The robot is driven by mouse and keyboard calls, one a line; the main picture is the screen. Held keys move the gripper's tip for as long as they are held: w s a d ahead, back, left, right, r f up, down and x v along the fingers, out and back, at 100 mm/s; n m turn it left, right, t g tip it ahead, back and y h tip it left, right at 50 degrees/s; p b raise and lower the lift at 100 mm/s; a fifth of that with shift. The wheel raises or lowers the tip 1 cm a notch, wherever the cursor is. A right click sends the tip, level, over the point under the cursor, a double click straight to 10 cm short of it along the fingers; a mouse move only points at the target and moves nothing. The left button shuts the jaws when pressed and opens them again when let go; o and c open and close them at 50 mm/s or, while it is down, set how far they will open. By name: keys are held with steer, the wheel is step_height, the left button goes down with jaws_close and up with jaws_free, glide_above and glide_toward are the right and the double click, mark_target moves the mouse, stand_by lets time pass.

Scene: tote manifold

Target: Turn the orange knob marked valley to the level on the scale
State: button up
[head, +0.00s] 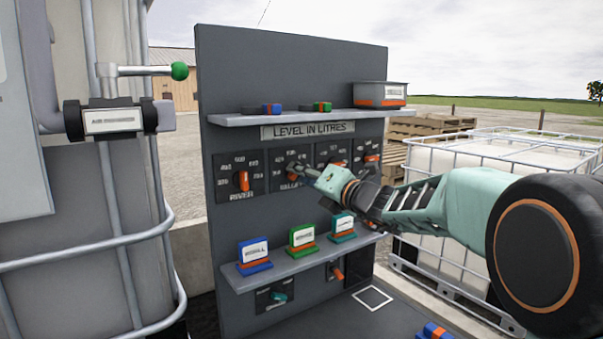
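The orange knob marked valley (292,178) is the second from the left in a row of dials on the dark grey panel (225,90). Only a small orange part shows at my gripper's tip; its pointing direction is hidden. The valley dial plate (277,160) carries a number scale, partly covered by my gripper. My gripper (297,169) reaches in from the right, with its fingertips at the knob. I cannot tell whether they touch it or how far apart they are. A sign (308,130) above reads "LEVEL IN LITRES".
The river knob (244,181) is left of valley; two more orange-knobbed dials are right, partly behind my arm. An upper shelf (240,119) and a lower shelf (245,283) project from the panel. A lever with green ball (179,71) stands out at left.

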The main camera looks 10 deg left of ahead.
steer(key=shift+w+a, duration=0.25)
steer(key=shift+c, duration=0.5)
jaws_close()
steer(key=shift+n+b, duration=0.3)
steer(key=shift+b, duration=0.1)
steer(key=n+b, duration=1.5)
steer(key=n, duration=0.2)
